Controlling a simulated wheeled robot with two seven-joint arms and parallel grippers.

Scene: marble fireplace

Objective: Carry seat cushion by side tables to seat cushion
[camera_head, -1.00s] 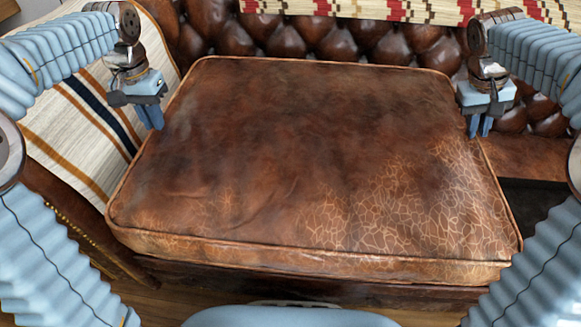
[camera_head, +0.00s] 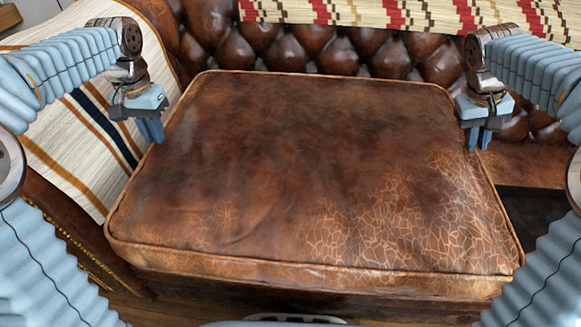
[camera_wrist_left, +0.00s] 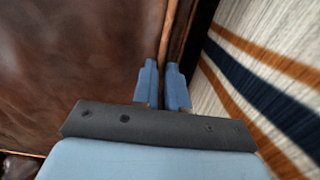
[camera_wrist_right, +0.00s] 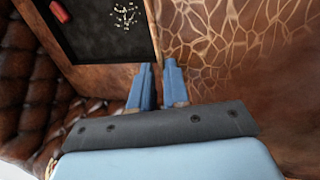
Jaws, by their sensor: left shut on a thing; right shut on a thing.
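A large brown leather seat cushion (camera_head: 310,170) with piped edges and cracked patches lies flat between my two grippers in the head view. My left gripper (camera_head: 153,138) is shut on its left edge; the left wrist view shows the fingers (camera_wrist_left: 162,85) around the piped edge (camera_wrist_left: 174,45). My right gripper (camera_head: 478,140) is shut on its right edge; the right wrist view shows the fingers (camera_wrist_right: 158,85) at the edge beside the cracked leather (camera_wrist_right: 225,45). The cushion hides most of the seat below it.
A tufted brown leather sofa back (camera_head: 340,48) stands behind the cushion, with a patterned throw (camera_head: 400,10) on top. A striped cloth (camera_head: 75,130) covers the left armrest. A dark open area (camera_head: 530,208) lies right of the cushion; in the right wrist view it holds a red item (camera_wrist_right: 60,12) and pale bits.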

